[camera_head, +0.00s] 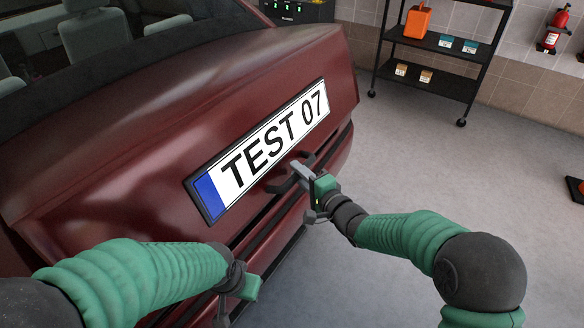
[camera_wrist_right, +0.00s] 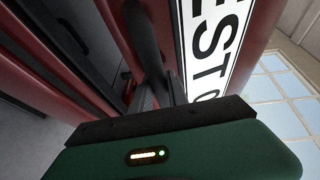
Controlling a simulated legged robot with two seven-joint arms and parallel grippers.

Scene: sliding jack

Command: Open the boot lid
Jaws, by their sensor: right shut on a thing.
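The boot lid (camera_head: 130,120) is dark red and carries a number plate (camera_head: 275,147) reading TEST 07. A dark handle (camera_head: 284,180) sits just below the plate. My right gripper (camera_head: 302,178) is shut on the handle. In the right wrist view the dark handle (camera_wrist_right: 147,45) runs up from between the fingers (camera_wrist_right: 160,92), beside the plate. A dark gap runs under the lid's lower edge; I cannot tell if the lid is slightly raised. My left gripper (camera_head: 225,308) hangs low near the bumper, apart from the handle; its fingers are hard to make out.
A black wheeled shelf (camera_head: 433,47) with small boxes and an orange can stands at the back right. A fire extinguisher (camera_head: 553,30) hangs on the wall.

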